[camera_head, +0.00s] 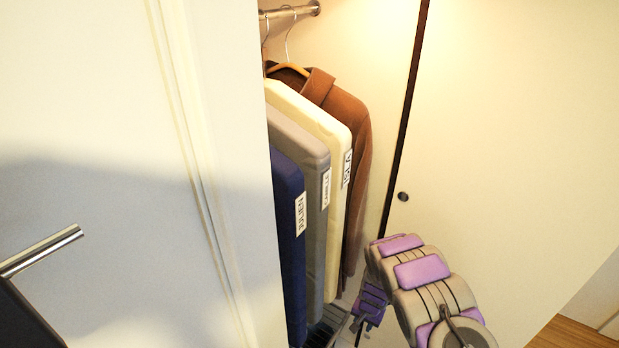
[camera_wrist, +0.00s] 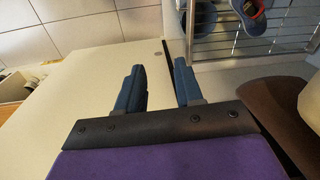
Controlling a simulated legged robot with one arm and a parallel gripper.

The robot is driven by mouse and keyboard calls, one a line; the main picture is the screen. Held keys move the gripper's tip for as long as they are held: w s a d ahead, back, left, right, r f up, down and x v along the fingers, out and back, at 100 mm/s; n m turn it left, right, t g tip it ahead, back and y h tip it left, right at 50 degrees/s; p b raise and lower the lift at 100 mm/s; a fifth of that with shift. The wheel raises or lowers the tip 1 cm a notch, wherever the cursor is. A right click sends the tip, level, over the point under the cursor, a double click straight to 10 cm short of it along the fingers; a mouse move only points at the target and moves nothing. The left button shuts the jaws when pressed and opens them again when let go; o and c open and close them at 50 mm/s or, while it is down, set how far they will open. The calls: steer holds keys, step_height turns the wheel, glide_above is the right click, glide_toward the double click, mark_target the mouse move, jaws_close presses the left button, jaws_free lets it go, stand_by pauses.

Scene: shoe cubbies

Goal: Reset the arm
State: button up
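My arm (camera_head: 425,285), beige with purple pads, reaches in from the lower right in the head view, in front of the pale closet panel. Its end points down and left, low beside the hanging garment bags. In the wrist view my gripper (camera_wrist: 158,75) shows two dark blue fingers standing apart with nothing between them. Its fingertips lie in front of a pale panel (camera_wrist: 90,95).
Labelled blue (camera_head: 288,240), grey (camera_head: 312,160) and cream (camera_head: 340,130) garment bags hang beside a brown coat (camera_head: 358,150). A white door with a metal handle (camera_head: 42,250) fills the left. The wrist view shows blue shoes (camera_wrist: 250,10) on a wire rack (camera_wrist: 235,45).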

steer(key=s+d+r+n, duration=0.1)
steer(key=s+r, duration=0.2)
steer(key=r, duration=0.7)
steer(key=s+r+g+h, duration=0.1)
steer(key=s+r, duration=0.3)
steer(key=r, duration=0.6)
steer(key=s+d+r+n, duration=0.1)
steer(key=s+r, duration=0.2)
steer(key=r, duration=0.8)
steer(key=s+a+r+n, duration=0.1)
steer(key=s+r, duration=0.3)
steer(key=s, duration=0.5)
steer(key=s+a+r+n+g, duration=0.1)
steer(key=s+a+r, duration=0.2)
steer(key=s, duration=0.6)
steer(key=s+a+r+n, duration=0.1)
steer(key=s+a+r, duration=0.1)
steer(key=s+r, duration=0.5)
steer(key=s, duration=0.2)
steer(key=shift+s+n+g, duration=0.3)
steer(key=shift+s, duration=0.05)
steer(key=shift+o, duration=0.5)
steer(key=shift+s, duration=0.25)
steer(key=shift+o, duration=1.2)
steer(key=shift+s, duration=0.1)
steer(key=shift+c, duration=1.1)
